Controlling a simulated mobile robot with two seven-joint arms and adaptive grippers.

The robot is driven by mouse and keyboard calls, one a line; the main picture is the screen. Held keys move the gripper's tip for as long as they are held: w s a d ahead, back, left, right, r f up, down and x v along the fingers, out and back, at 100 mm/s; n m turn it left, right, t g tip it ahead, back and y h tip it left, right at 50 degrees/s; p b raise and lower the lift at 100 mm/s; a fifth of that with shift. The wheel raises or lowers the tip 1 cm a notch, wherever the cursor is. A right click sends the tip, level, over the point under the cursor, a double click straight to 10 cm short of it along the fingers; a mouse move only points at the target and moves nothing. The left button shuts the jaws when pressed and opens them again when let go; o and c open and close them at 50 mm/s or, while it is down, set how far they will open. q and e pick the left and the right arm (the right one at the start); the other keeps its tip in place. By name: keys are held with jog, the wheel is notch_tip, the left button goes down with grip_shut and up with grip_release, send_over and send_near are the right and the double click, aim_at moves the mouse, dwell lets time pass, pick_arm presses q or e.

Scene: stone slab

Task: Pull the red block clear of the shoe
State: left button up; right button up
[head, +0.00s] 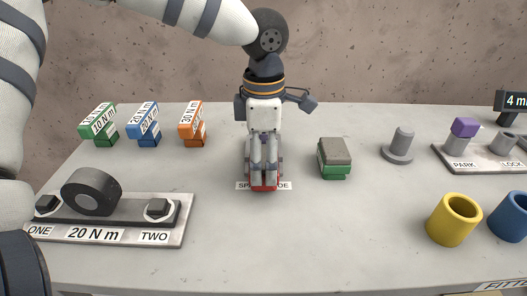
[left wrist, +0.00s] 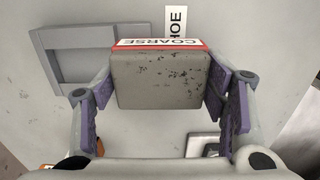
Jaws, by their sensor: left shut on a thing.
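The red block (head: 264,183) is low between the fingers of my left gripper (head: 264,177), at the white label on the slab. In the left wrist view the red block (left wrist: 160,43) carries a white COARSE label and a grey, speckled pad facing the camera. The purple finger pads of my left gripper (left wrist: 160,88) are shut on its two sides. A grey square frame (left wrist: 60,65), perhaps the shoe, lies left of the block. In the head view the gripper mostly hides this spot. I cannot tell whether block and frame touch. My right gripper is not in view.
A green block with a grey top (head: 335,158) stands to the right. A grey peg (head: 400,145), yellow cup (head: 454,219) and blue cup (head: 512,215) are farther right. A bolted plate (head: 110,232) lies front left. The slab's front middle is clear.

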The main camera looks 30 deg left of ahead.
pick_arm(q)
jog(key=shift+s+d, duration=0.25)
jog(key=shift+s, duration=0.15)
jog(key=shift+r, duration=0.1)
jog(key=shift+s+d+r, duration=0.4)
jog(key=shift+s+r, duration=0.25)
jog(key=shift+r, duration=0.1)
jog(key=shift+s+d+r, duration=0.4)
jog(key=shift+s+r, duration=0.25)
jog(key=shift+r, duration=0.05)
